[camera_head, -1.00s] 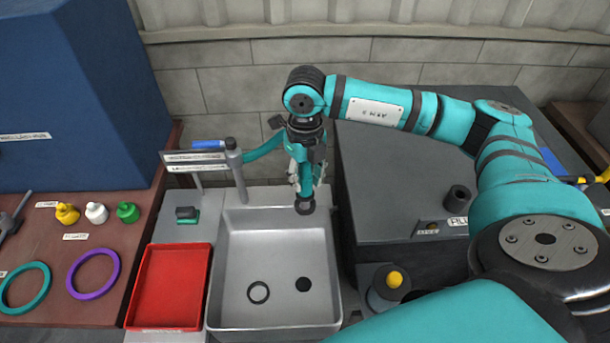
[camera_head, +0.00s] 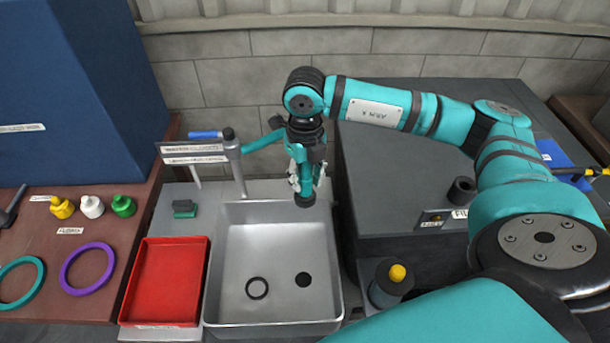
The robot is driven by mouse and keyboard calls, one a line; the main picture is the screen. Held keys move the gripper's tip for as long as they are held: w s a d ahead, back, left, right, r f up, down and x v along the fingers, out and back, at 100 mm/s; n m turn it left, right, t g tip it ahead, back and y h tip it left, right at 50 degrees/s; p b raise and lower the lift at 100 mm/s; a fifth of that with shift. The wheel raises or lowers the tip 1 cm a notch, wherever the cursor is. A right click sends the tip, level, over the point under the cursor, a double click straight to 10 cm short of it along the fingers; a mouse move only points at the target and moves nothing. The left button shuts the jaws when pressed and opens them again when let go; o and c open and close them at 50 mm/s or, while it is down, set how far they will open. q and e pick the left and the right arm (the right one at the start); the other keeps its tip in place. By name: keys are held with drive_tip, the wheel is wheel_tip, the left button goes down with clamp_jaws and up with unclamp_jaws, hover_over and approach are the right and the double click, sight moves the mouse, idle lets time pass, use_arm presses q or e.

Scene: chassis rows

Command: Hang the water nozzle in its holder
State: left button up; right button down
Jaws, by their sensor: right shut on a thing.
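The water nozzle (camera_head: 306,184) is a teal piece with a dark round mouth, pointing down over the back right part of the grey sink (camera_head: 222,262). My right gripper (camera_head: 306,168) is shut on it from above, and its jaws partly hide the nozzle. A teal hose or arm (camera_head: 262,141) runs from the nozzle's side toward a grey post (camera_head: 234,160) behind the sink's left corner. The post has a dark cap and a blue lever (camera_head: 206,134). I cannot make out a separate holder. My left gripper does not show.
A red tray (camera_head: 164,238) lies left of the sink. A label sign (camera_head: 190,153) stands by the post. A dark grey cabinet (camera_head: 400,195) stands close on the right. Coloured flasks and rings lie on the brown bench (camera_head: 60,240). A stone wall closes the back.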

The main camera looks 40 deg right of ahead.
drive_tip(key=c, duration=0.9)
unclamp_jaws()
wheel_tip(320, 180, up, 12)
drive_tip(key=shift+r, duration=0.1)
